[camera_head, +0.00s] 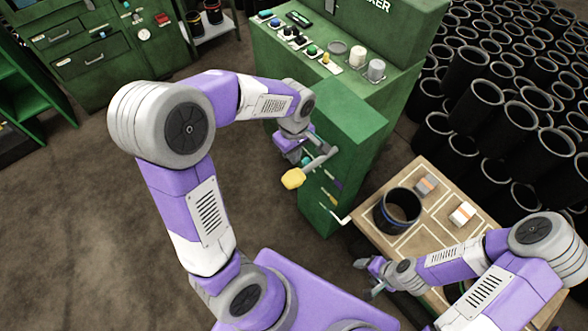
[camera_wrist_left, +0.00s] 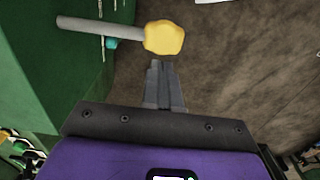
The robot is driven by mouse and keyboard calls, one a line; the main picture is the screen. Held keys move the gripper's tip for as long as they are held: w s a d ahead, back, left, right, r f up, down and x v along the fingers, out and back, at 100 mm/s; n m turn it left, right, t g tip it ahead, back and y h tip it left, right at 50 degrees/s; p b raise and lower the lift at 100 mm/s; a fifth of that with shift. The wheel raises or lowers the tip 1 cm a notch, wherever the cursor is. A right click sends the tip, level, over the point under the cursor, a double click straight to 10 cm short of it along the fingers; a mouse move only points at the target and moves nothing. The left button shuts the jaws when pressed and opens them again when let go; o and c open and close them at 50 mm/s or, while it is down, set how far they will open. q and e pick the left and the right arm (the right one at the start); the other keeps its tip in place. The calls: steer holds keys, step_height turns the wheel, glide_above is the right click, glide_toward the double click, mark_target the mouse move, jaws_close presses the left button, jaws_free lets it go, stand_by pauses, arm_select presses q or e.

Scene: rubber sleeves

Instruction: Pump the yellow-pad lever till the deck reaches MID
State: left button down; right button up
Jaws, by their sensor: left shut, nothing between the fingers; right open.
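The yellow pad (camera_head: 293,178) sits at the end of a grey lever bar (camera_head: 318,162) that sticks out from the green cabinet's side. In the left wrist view the pad (camera_wrist_left: 163,37) is just beyond my left fingertips (camera_wrist_left: 163,64), with a small apparent gap; contact cannot be told. My left gripper (camera_head: 300,157) is shut and empty, above the lever in the head view. My right gripper (camera_head: 372,271) is open and empty, beside the near edge of the wooden deck (camera_head: 397,241). No MID mark is readable.
A black sleeve (camera_head: 397,210) and two small blocks, (camera_head: 426,184) and (camera_head: 462,213), stand on the deck. The green machine (camera_head: 350,118) carries buttons and knobs on its console. Stacked black sleeves (camera_head: 475,100) fill the right. Brown floor (camera_head: 100,230) is open at left.

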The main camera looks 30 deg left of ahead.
mark_target(294, 174)
arm_select(q)
step_height(294, 174, down, 8)
steer(key=shift+r+b, duration=0.1)
steer(key=shift+b, duration=0.6)
arm_select(e)
steer(key=shift+f, duration=0.9)
